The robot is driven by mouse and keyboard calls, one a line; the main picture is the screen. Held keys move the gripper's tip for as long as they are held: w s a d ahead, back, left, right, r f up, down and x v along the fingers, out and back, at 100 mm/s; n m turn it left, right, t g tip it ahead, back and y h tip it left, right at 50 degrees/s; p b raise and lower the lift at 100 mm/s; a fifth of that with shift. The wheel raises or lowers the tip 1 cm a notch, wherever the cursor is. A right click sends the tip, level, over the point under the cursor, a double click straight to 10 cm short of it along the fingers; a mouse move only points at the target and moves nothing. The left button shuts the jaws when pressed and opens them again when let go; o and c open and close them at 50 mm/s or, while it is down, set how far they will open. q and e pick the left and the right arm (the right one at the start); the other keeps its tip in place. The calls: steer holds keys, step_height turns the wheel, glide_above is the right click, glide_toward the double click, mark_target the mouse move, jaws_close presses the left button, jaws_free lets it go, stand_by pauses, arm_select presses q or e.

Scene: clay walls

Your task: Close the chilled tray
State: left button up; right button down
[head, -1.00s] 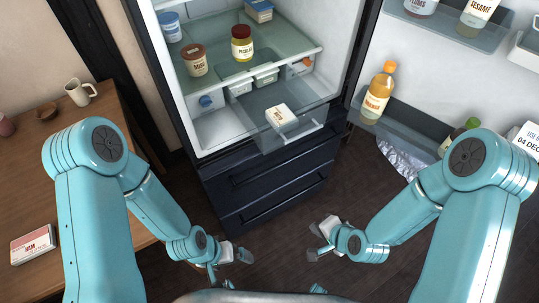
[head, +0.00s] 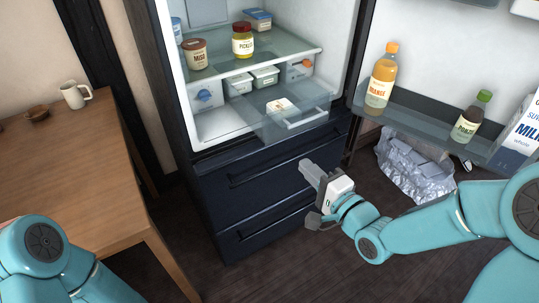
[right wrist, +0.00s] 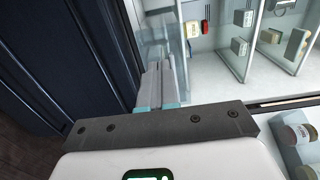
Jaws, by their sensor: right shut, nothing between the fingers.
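The chilled tray (head: 262,128) is a clear drawer with a pale handle bar, low in the open fridge. It is pulled out past the fridge's front edge, above the dark drawers. A small white labelled packet (head: 282,106) lies in it. My right gripper (head: 308,166) is shut and empty, in front of the dark drawer fronts and below the tray's handle, apart from it in the head view. In the right wrist view its closed fingers (right wrist: 158,88) point toward a clear panel beside the dark front. My left gripper is out of view; only part of that arm shows.
The fridge door stands open at right, its shelf holding an orange bottle (head: 381,75), a green-capped bottle (head: 468,120) and a milk carton (head: 518,130). A crumpled silvery bag (head: 415,170) lies below. A wooden table (head: 70,170) with a mug (head: 74,95) stands left.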

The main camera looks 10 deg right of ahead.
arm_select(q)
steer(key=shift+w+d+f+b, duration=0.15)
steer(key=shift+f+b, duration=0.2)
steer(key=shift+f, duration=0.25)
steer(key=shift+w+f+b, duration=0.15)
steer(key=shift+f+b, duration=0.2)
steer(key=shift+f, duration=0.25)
arm_select(e)
glide_toward(273, 130)
steer(key=x, duration=0.7)
steer(key=shift+s, duration=0.1)
